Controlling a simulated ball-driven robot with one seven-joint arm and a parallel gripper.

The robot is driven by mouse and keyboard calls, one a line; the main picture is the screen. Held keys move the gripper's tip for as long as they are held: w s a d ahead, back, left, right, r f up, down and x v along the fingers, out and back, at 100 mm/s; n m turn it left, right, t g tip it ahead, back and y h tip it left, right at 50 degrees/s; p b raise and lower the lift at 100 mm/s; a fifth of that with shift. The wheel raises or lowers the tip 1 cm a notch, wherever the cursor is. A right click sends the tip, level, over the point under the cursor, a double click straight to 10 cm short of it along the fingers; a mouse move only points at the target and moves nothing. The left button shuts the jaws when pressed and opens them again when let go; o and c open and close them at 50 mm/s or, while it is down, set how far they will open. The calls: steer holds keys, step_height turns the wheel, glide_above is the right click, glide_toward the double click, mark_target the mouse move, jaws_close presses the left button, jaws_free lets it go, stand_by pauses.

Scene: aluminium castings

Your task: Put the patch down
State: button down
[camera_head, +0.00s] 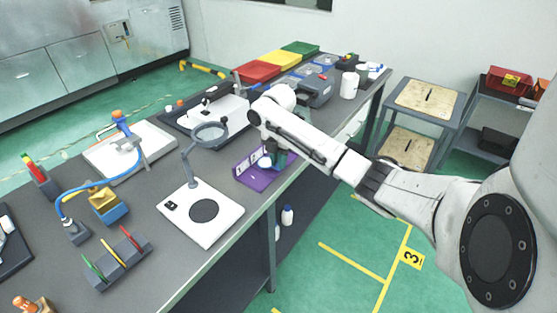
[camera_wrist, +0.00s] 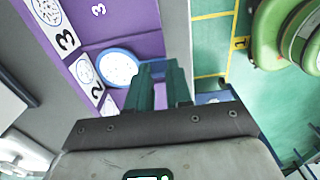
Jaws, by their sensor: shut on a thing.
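My gripper (camera_head: 277,158) is low over the purple rack near the front edge of the grey bench. In the wrist view its green fingers (camera_wrist: 160,76) are shut with a narrow gap between them. The patch, a round white speckled disc with a blue rim (camera_wrist: 118,69), sits at the left fingertip; the fingers hide where they grip it. It also shows in the head view (camera_head: 265,162), partly hidden by the gripper. The purple rack (camera_head: 258,180) has an upright back with white numbered cards; 2 and 3 are readable in the wrist view. I cannot tell whether the patch touches the rack.
A magnifier lamp (camera_head: 210,134) on a white base (camera_head: 222,220) stands left of the rack. Behind it is a dark tray with a white board (camera_head: 212,112). A grey box (camera_head: 318,90) stands farther along the bench. The bench's front edge is close beside the rack.

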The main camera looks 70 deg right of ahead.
steer(key=shift+f, duration=0.25)
steer(key=shift+f, duration=0.15)
steer(key=c, duration=1)
jaws_free()
steer(key=shift+c, duration=0.2)
step_height(320, 180, up, 12)
steer(key=shift+r, duration=0.2)
